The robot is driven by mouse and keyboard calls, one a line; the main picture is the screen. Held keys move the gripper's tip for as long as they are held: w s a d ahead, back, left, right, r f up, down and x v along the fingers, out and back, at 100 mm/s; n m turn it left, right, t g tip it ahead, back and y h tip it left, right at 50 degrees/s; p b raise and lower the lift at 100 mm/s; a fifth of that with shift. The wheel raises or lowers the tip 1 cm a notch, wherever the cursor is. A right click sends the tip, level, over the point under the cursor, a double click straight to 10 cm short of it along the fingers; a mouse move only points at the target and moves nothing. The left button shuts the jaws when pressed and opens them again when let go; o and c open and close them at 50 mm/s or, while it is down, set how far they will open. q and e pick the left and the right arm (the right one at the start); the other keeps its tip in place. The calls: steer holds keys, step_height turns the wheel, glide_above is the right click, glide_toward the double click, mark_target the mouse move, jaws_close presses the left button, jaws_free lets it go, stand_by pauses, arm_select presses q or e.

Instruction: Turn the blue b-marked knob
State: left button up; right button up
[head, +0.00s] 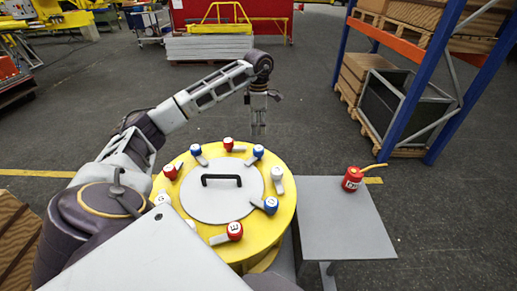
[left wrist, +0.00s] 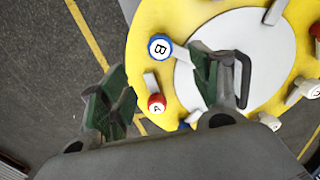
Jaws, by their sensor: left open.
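The blue knob marked B (left wrist: 160,47) sits on the rim of the round yellow table (left wrist: 145,18), with a grey lever beside it. In the head view I take it to be the blue-topped knob (head: 258,151) at the far right of the rim; its letter is too small to read there. My left gripper (head: 258,128) hangs fingers down just above and behind that knob, apart from it. In the left wrist view my left gripper (left wrist: 163,88) is open and empty, with the B knob beyond and between its fingers. My right gripper is out of view.
A red knob marked A (left wrist: 157,103) sits close beside the B knob. Several other knobs ring the grey disc (head: 240,202) with its black handle (head: 221,180). A grey side table (head: 340,225) holds a red can (head: 352,179). A blue-framed rack (head: 425,85) stands at right.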

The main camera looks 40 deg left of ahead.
arm_select(q)
glide_above(258, 148)
step_height(258, 148, down, 6)
steer(key=shift+w+r+p, duration=0.15)
steer(key=shift+r+p, duration=0.1)
steer(key=shift+p, duration=0.1)
steer(key=shift+f+p, duration=0.5)
steer(key=shift+f, duration=2.9)
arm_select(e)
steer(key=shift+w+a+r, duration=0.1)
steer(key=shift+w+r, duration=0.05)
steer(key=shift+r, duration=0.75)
arm_select(q)
steer(key=c, duration=1)
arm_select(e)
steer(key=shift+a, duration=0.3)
